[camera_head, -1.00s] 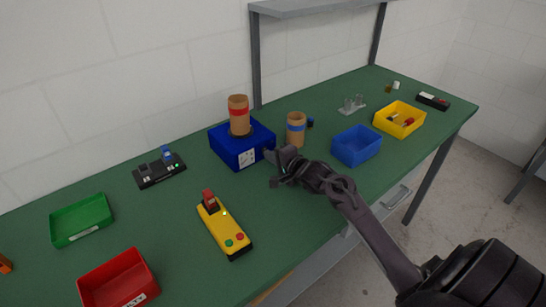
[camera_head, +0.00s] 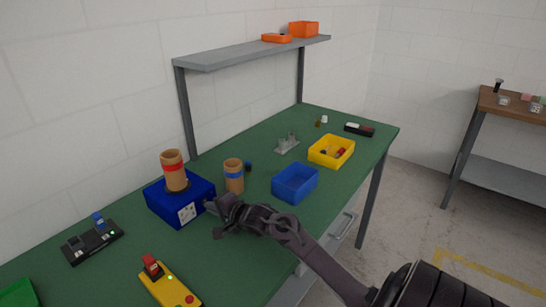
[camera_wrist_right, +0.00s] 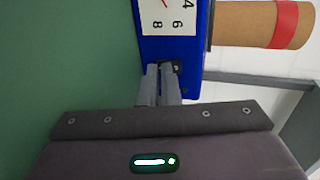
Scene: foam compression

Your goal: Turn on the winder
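A blue box (camera_head: 163,205), which looks like the winder, stands on the green table. It has a white numbered dial (camera_head: 188,214) on its front and a brown spool with a red band (camera_head: 174,170) on top. My right gripper (camera_head: 218,207) is at the box's front right corner. In the right wrist view the gripper's fingers (camera_wrist_right: 163,82) are close together with nothing seen between them. Their tips are at the blue face below the dial (camera_wrist_right: 163,14), beside a small black part (camera_wrist_right: 177,67). I cannot tell whether they touch it. My left gripper is out of view.
A second brown spool with a blue band (camera_head: 234,176) stands just right of the box. A blue bin (camera_head: 295,192) and a yellow bin (camera_head: 344,162) are farther right. A yellow control box (camera_head: 165,288) and a black device (camera_head: 93,245) lie to the left. A grey shelf (camera_head: 250,55) stands behind.

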